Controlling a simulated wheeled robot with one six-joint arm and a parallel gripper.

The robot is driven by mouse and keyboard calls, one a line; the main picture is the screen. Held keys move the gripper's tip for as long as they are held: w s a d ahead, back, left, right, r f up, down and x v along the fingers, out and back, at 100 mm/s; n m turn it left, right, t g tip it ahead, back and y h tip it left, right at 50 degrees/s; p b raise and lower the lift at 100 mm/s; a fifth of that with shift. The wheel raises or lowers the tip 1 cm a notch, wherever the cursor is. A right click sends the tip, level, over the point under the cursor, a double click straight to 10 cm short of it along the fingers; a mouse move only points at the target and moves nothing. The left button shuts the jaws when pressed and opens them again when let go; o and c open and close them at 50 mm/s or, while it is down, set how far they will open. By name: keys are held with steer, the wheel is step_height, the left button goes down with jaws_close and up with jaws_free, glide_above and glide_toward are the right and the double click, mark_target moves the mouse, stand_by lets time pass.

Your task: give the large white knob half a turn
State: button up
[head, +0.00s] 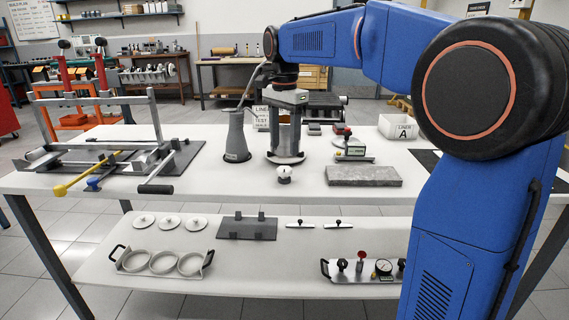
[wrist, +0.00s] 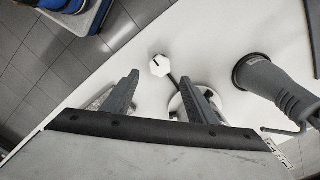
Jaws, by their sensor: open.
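The white knob (head: 284,171) stands on the table top near its front edge, in front of a round pale base. In the wrist view the knob (wrist: 160,66) is a white faceted cap with a short black mark, and a dark stem shows beside it. My gripper (wrist: 158,84) is open and empty. In the wrist view its two grey fingers point toward the knob, which shows just past the fingertips, between their lines and apart from both. In the head view my gripper hangs behind the knob; its fingertips are hard to make out.
A grey oil can (head: 236,140) stands close to the left of my gripper; it also shows in the wrist view (wrist: 265,80). A grey slab (head: 363,176) lies to the right. A metal frame fixture (head: 100,150) fills the table's left. The lower shelf (head: 110,275) holds discs and rings.

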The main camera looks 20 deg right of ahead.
mark_target(285, 168)
steer(key=shift+f, duration=3.55)
steer(key=c, duration=1.1)
